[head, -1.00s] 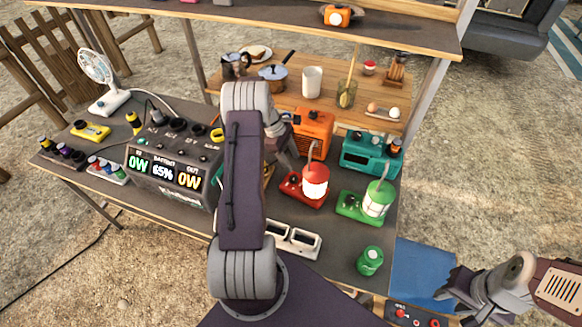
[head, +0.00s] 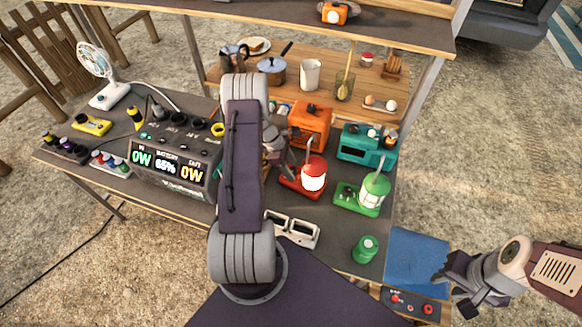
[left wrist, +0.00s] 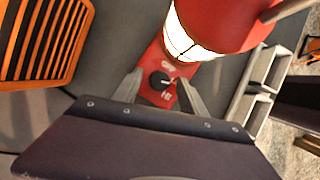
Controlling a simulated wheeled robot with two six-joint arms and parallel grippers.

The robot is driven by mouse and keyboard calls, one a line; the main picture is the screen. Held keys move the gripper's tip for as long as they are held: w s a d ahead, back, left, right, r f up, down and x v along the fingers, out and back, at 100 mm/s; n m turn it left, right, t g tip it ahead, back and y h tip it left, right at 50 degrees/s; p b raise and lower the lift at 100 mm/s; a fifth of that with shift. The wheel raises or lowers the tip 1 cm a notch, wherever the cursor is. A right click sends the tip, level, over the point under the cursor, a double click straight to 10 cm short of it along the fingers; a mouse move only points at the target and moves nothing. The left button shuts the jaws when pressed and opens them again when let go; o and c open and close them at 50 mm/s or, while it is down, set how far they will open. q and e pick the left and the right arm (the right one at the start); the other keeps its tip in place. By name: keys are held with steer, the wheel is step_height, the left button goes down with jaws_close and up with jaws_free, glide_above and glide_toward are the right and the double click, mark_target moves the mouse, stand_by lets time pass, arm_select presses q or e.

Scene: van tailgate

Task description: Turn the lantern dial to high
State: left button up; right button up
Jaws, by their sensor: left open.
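The red lantern (head: 313,174) stands on the dark tabletop, its white globe glowing. In the left wrist view its black dial (left wrist: 160,79) sits on the red base, with small white lettering beside it; the setting is too small to read surely. My left gripper (left wrist: 159,92) is open, one fingertip on either side of the dial, with visible gaps. In the head view my left gripper (head: 279,170) is partly hidden by my arm, at the lantern's left. A green lantern (head: 374,192) stands to the right. My right gripper (head: 457,290) is at the lower right, away from the lanterns.
Behind the red lantern stand an orange box (head: 309,127) and a teal box (head: 366,147). A power station (head: 172,171) is on the left. A white double-socket frame (head: 294,231) lies in front, and a green canister (head: 366,249) stands front right.

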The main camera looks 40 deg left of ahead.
arm_select(q)
jaws_close()
steer(key=shift+m, duration=0.4)
steer(key=shift+w+f+m+g+b, duration=0.1)
steer(key=shift+m+g+b, duration=0.2)
steer(key=shift+m+g, duration=0.5)
steer(key=m+b, duration=0.1)
steer(key=m, duration=0.2)
steer(key=shift+w+g, duration=0.1)
steer(key=shift+g, duration=0.2)
steer(key=m+g+b, duration=0.1)
steer(key=m, duration=0.3)
steer(key=shift+m+g+b, duration=0.3)
steer(key=shift+m+g, duration=0.1)
steer(key=shift+w, duration=0.1)
